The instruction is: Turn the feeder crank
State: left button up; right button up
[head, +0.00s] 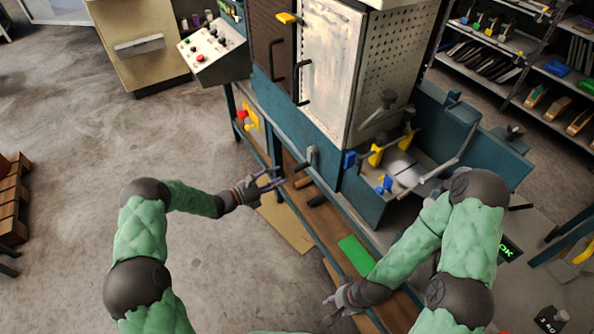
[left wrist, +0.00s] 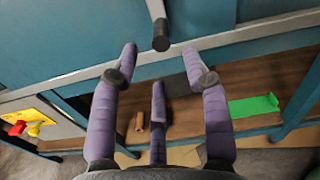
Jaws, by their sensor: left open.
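A grey crank with a dark knob (head: 311,156) sticks out from the blue front of the machine. I take it to be the feeder crank. In the left wrist view the crank's grey arm and black knob (left wrist: 161,36) hang at top centre. My left gripper (head: 275,177) is in front of the machine, left of and below the crank. Its purple fingers (left wrist: 160,75) are spread wide, with nothing between them, and the knob shows just beyond the fingertips. My right gripper (head: 331,309) is low by the lower shelf, its fingers apart and empty.
A wooden lower shelf holds a green sheet (head: 355,254) and a small brown roll (left wrist: 139,121). A control box (head: 213,50) stands upper left. Open floor lies to the left.

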aim_at(297, 167)
pick_arm(q)
jog(key=b+x, duration=0.2)
jog(key=x, duration=0.6)
jog(key=shift+w+d+f, duration=0.1)
jog(key=shift+w+d, duration=0.1)
jog(key=shift+d, duration=0.05)
grip_shut()
